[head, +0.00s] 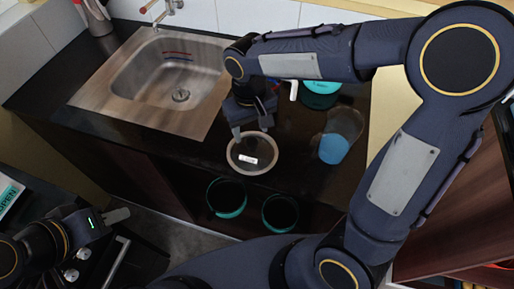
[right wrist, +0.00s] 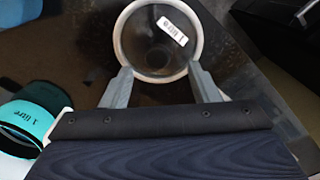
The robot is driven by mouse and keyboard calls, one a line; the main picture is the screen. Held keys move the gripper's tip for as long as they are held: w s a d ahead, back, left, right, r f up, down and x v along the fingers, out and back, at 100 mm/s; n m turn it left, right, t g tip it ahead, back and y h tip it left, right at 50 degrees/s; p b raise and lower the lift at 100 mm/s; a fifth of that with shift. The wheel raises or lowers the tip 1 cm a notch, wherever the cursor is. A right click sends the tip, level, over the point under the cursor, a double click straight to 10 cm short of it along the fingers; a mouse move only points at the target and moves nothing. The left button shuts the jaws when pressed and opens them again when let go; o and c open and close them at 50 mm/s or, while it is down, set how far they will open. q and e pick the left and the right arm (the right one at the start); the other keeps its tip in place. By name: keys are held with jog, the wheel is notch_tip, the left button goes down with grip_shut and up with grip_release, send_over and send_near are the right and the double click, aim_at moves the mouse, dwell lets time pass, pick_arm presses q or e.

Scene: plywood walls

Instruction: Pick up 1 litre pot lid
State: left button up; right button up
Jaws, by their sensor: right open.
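The pot lid (head: 268,166) is round, with a pale rim, a dark see-through middle and a small white label. It lies on the dark counter (head: 200,150) in front of the sink. The right wrist view shows the lid (right wrist: 158,62) just beyond the fingertips, its label reading "1 litre". My right gripper (head: 252,129) is open and empty at the lid's far edge, with its fingers (right wrist: 159,76) spread on either side of the near rim in the wrist view. Whether they touch it is unclear. My left gripper (head: 114,217) is low at the left, away from the lid.
A teal pot marked "1 litre" (right wrist: 28,118) stands left of the gripper in the wrist view. Teal pots (head: 228,212) (head: 281,226) sit below the counter's front edge. A blue-and-clear item (head: 334,149) is right of the lid. The sink (head: 175,80) is behind left.

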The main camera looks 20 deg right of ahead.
aim_at(252, 141)
notch_tip(252, 141, down, 6)
jog(key=shift+w+d+f+p, duration=0.1)
jog(key=shift+d+f+p, duration=0.1)
jog(key=shift+p, duration=0.25)
jog(key=shift+c, duration=0.2)
jog(key=c, duration=1.1)
jog(key=shift+r, duration=0.1)
